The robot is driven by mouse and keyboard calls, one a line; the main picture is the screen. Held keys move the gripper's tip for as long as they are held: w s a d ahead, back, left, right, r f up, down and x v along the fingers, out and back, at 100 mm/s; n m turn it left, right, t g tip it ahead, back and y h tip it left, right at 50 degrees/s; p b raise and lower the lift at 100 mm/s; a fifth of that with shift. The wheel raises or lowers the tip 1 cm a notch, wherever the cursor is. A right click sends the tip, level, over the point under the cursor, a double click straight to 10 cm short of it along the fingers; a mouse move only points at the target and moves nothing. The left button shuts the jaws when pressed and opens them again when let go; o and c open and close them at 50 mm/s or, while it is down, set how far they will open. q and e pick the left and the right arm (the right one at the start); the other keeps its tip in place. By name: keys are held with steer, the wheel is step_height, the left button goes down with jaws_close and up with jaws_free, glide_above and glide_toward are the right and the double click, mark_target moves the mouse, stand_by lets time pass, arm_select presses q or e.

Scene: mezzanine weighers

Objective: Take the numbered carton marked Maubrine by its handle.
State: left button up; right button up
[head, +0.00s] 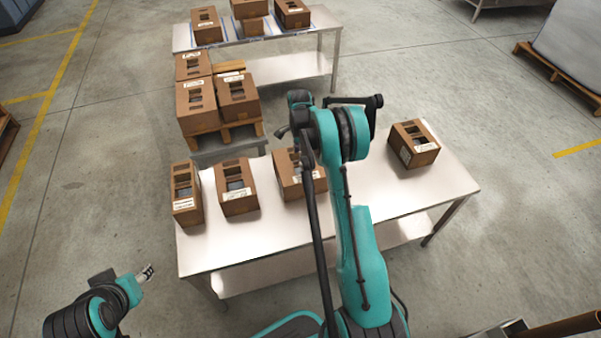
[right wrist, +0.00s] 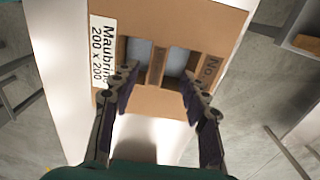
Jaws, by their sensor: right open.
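The carton marked Maubrine (right wrist: 215,28) fills the top of the right wrist view. It is brown, with a white label reading "Maubrine 200 x 200" and two openings with a cardboard strip, its handle (right wrist: 157,66), between them. My right gripper (right wrist: 158,84) is open, one finger on each side of the strip's line, with nothing held. Whether the fingertips are inside the openings I cannot tell. In the head view my right arm partly covers a carton (head: 288,182) on the near table, which appears to be this one. My left gripper (head: 147,272) is left of the table, its jaw state unclear.
On the near table (head: 235,252) stand two cartons to the left (head: 186,205) (head: 238,203) and one to the right (head: 414,154). Behind are stacked cartons on a pallet (head: 225,134) and a far table (head: 290,69) with more cartons. The table's right-hand middle is bare.

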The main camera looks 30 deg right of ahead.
mark_target(301, 171)
steer(key=f+b, duration=0.1)
steer(key=f, duration=0.1)
steer(key=f+b, duration=0.1)
steer(key=f, duration=0.2)
steer(key=shift+s+d+f, duration=0.1)
steer(key=shift+s+f, duration=0.1)
steer(key=shift+f, duration=0.1)
steer(key=shift+r, duration=0.1)
steer(key=shift+c, duration=0.6)
jaws_close()
